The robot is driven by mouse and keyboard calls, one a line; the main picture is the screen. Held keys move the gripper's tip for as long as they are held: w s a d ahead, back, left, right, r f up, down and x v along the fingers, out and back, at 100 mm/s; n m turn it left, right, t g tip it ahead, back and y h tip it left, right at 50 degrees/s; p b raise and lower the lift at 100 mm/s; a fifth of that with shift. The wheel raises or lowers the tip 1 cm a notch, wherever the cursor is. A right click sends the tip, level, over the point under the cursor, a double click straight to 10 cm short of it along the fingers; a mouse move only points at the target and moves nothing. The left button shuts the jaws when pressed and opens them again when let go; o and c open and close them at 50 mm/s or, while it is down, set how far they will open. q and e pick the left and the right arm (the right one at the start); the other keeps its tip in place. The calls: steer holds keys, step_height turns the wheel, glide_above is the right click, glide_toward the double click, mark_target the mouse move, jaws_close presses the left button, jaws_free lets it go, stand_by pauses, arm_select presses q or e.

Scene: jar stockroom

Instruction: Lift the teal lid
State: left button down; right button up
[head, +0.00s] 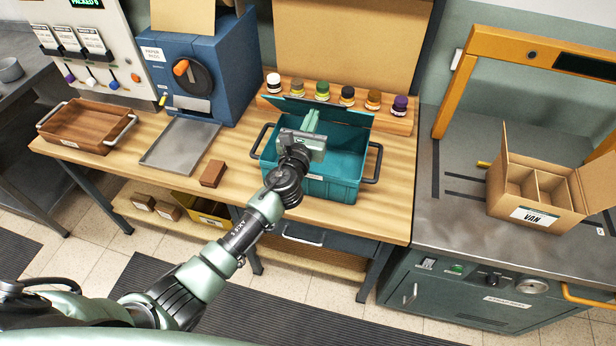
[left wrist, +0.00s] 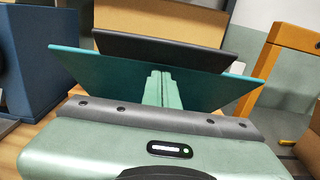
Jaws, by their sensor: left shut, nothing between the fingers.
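The teal crate (head: 312,187) stands on the wooden bench with a dark handle at each end. Its teal lid (head: 350,118) is raised along the far side, seen almost edge-on, and the crate's inside shows in front of it. My left gripper (head: 311,119) reaches over the crate with its pale green fingers shut and empty against or just in front of the lid. In the left wrist view the lid (left wrist: 100,72) spreads wide behind the closed fingers (left wrist: 160,88). I cannot tell whether they touch it. My right gripper is not in view.
A rack (head: 405,124) of several small jars stands behind the crate. A brown block (head: 213,173), a grey tray (head: 180,145) and a wooden tray (head: 85,130) lie to the left. A blue machine (head: 200,65) stands behind them. A cardboard box (head: 535,212) sits on the right counter.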

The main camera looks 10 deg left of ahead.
arm_select(q)
steer(key=shift+w+d+r, duration=0.1)
steer(key=shift+w+r, duration=0.1)
steer(key=shift+w, duration=0.55)
steer(key=shift+w+a+r, duration=0.1)
steer(key=shift+w+r, duration=0.1)
steer(key=shift+w, duration=0.55)
steer(key=shift+w+d+r, duration=0.1)
steer(key=shift+w+r, duration=0.1)
steer(key=shift+w, duration=0.55)
steer(key=shift+w, duration=0.1)
steer(key=shift+w+b, duration=1.1)
steer(key=shift+w, duration=0.6)
steer(key=shift+w+r, duration=0.1)
steer(key=shift+w, duration=0.25)
